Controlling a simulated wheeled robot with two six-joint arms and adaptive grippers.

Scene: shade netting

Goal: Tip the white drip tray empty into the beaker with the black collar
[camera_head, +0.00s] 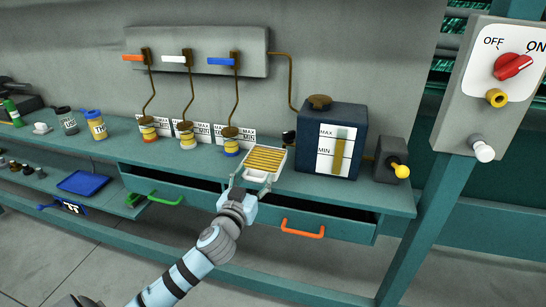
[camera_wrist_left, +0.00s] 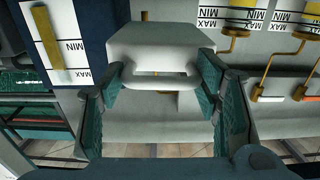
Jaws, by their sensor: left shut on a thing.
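The white drip tray (camera_head: 252,164) has yellow-brown slats and a loop handle at its near side. A beaker with a dark collar (camera_head: 69,123) stands at the bench's left, beside a yellow one with a blue collar (camera_head: 96,127). My right gripper is not in view.
The dark blue tank (camera_head: 357,132) with a level gauge stands right of the tray. Drawers with a green handle (camera_head: 166,200) and an orange handle (camera_head: 303,229) stand open below.

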